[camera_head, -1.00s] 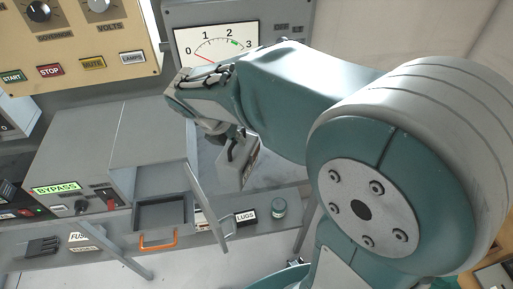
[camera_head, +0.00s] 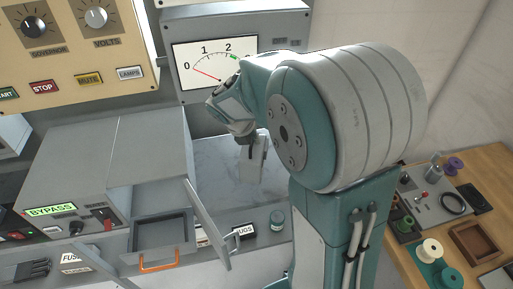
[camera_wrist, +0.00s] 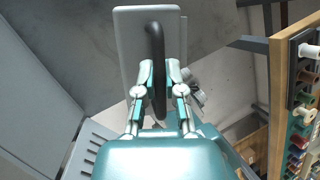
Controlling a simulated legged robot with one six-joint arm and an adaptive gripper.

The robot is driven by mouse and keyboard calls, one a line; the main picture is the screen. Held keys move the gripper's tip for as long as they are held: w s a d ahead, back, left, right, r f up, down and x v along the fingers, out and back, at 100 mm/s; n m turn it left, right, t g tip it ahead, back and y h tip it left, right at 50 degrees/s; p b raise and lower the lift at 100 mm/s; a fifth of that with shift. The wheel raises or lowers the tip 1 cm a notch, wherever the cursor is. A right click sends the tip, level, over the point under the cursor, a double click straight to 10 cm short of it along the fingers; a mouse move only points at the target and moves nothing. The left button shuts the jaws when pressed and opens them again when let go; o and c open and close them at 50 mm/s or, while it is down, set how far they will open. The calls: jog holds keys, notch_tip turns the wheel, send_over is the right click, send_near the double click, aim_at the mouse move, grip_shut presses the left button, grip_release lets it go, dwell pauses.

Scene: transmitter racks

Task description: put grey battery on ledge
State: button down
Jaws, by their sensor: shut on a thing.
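My gripper (camera_wrist: 158,82) is shut on the black handle (camera_wrist: 156,45) of a grey battery (camera_wrist: 130,40). The battery is a pale grey box just beyond the fingertips in the wrist view. A narrow grey ledge (camera_head: 122,262) runs along the front, below the cabinet, and carries labels. My arm hides part of the right side.
A grey cabinet (camera_head: 150,150) with a BYPASS label stands left. An open drawer (camera_head: 162,238) with an orange handle and an open door (camera_head: 208,222) jut forward. A small jar (camera_head: 277,221) stands by the LUGS label. A meter (camera_head: 215,62) is behind. A wooden bench (camera_head: 490,165) with spools is right.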

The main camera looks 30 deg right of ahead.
aim_at(259, 146)
jog(key=d+f, duration=0.1)
jog(key=w+d+f, duration=0.1)
jog(key=shift+w+d+f, duration=0.15)
jog(key=shift+d, duration=0.2)
notch_tip(259, 146, down, 3)
jog(key=shift+w+f, duration=0.1)
jog(key=shift+a+f, duration=0.15)
jog(key=shift+f, duration=0.05)
jog(key=c, duration=0.7)
grip_release()
jog(key=shift+f, duration=0.1)
jog(key=shift+c, duration=0.2)
